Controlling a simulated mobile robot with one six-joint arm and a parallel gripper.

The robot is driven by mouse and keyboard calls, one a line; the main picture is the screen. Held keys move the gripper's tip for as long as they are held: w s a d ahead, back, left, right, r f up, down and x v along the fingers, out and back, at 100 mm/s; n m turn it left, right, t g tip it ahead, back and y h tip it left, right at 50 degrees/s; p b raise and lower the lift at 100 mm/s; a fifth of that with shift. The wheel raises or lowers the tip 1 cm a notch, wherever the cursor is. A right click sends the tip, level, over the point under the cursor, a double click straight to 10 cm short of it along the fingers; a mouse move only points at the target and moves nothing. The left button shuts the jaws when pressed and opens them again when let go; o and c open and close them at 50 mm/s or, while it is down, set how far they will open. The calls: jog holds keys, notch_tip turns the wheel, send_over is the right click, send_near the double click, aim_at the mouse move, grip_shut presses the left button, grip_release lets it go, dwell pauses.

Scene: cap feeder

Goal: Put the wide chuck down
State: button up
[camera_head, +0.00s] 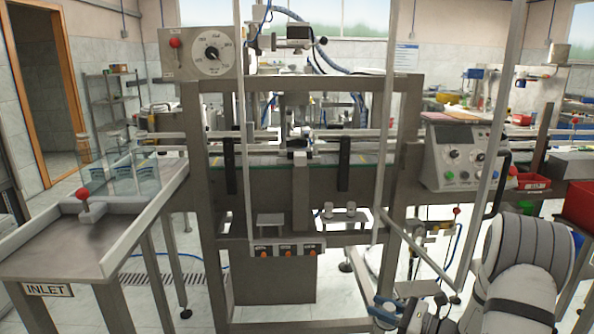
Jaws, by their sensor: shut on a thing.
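My gripper (385,308) is low at the bottom right, in front of the machine's right leg. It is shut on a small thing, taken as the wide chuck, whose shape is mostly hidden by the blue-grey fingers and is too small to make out. Two small pale cylindrical pieces (339,210) stand side by side on a small ledge on the machine, up and left of my gripper. An empty-looking small grey shelf (270,220) is to their left.
A machine frame (298,239) with a row of orange buttons (287,252) fills the middle. The inlet table (80,245) is at the left, and a control box (459,155) is at the right. Slanted pale posts (378,175) stand near my arm. Red bins (579,204) are at the far right.

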jog(key=f, duration=0.2)
jog(key=w+d+f, duration=0.1)
jog(key=shift+t, duration=0.3)
jog(key=shift+r, duration=0.1)
